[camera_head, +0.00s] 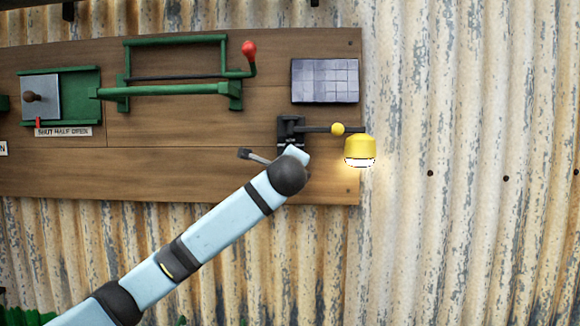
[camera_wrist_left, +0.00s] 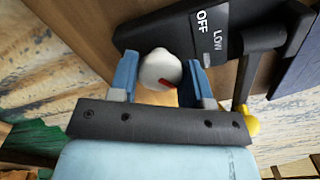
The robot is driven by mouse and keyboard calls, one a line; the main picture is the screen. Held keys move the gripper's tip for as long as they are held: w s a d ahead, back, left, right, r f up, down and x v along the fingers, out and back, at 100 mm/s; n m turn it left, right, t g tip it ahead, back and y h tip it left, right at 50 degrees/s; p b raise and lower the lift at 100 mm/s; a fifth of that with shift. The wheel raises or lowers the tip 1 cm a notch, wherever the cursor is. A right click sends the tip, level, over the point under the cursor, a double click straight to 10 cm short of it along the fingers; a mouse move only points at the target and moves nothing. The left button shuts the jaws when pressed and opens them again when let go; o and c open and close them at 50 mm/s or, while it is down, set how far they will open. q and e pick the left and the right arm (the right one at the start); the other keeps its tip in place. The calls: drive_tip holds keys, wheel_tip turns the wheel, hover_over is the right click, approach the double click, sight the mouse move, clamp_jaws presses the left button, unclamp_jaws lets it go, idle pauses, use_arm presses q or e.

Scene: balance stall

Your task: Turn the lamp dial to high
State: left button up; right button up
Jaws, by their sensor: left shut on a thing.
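The lamp dial (camera_wrist_left: 158,68) is a whitish round knob with a red mark, seen in the left wrist view. The two blue fingers of my left gripper (camera_wrist_left: 160,76) are shut on it, one on each side. A black label plate (camera_wrist_left: 180,32) beside it reads OFF and LOW; any further label is not readable. I cannot tell which label the red mark points at. In the head view my left arm covers the dial. The yellow lamp (camera_head: 360,148) on its arm glows underneath. My right gripper is not in view.
The dial's black bracket (camera_head: 291,128) is on a wooden board (camera_head: 180,170) against corrugated metal (camera_head: 470,200). A grey tiled panel (camera_head: 325,80) sits above the lamp. A green frame with a red-knobbed crank (camera_head: 249,52) and a sliding shutter (camera_head: 40,97) are further left.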

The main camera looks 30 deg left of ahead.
use_arm(q)
drive_tip(key=o, duration=0.9)
drive_tip(key=b+v, duration=0.4)
drive_tip(key=v, duration=1)
drive_tip(key=shift+w, duration=0.1)
